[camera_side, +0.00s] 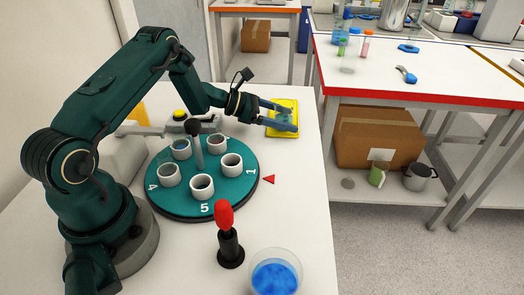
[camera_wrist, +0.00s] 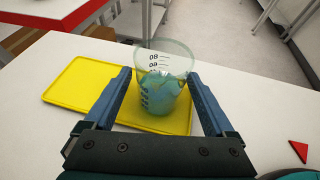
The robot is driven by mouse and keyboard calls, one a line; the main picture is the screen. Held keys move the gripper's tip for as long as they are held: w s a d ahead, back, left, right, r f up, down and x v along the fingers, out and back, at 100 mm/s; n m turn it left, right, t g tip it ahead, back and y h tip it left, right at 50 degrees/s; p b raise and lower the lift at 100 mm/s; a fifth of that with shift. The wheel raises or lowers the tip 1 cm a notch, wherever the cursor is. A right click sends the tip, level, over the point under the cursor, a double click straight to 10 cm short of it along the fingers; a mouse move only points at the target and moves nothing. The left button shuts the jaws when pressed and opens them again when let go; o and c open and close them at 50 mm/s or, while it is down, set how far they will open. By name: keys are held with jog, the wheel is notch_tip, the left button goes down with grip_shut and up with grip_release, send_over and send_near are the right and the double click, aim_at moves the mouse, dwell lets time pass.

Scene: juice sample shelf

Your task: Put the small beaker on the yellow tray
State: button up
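The small beaker (camera_wrist: 163,75) is clear, with dark volume marks and bluish-green contents. In the wrist view it stands upright between the two fingers of my gripper (camera_wrist: 160,76), and its base appears against the yellow tray. The yellow tray (camera_wrist: 80,82) lies flat on the white bench; in the side view the tray (camera_side: 285,104) is at the bench's far right. My gripper (camera_side: 280,118) reaches over it there, fingers spread. The beaker is not distinct in the side view. I cannot tell whether the fingers touch the beaker or whether its base rests on the tray.
A round teal carousel (camera_side: 205,190) with several white cups stands left of the tray. A red-topped black tool (camera_side: 228,235) and a larger beaker with blue contents (camera_side: 275,276) are at the front. A red triangle (camera_side: 268,180) marks the bench, which is otherwise clear near the tray.

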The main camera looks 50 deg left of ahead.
jog(key=shift+r, duration=0.1)
jog(key=shift+s+a+r, duration=0.1)
jog(key=shift+a+r, duration=0.05)
jog(key=shift+r, duration=0.05)
jog(key=v, duration=1.1)
jog(key=shift+s, duration=0.1)
jog(key=shift+s+r, duration=0.1)
jog(key=shift+r, duration=0.05)
jog(key=s+d+r+m+g, duration=0.4)
jog(key=d+m, duration=0.3)
jog(key=d, duration=0.1)
jog(key=s+d+r+m+g, duration=0.3)
jog(key=s+d+r+m, duration=0.1)
jog(key=d+m, duration=0.35)
jog(key=s+r+m+t+y, duration=0.1)
jog(key=s+r+m+y, duration=0.1)
jog(key=s+m+y, duration=0.5)
jog(key=shift+s+d+r+m, duration=0.15)
jog(key=shift+s+d+m, duration=0.2)
jog(key=shift+s+m, duration=3.15)
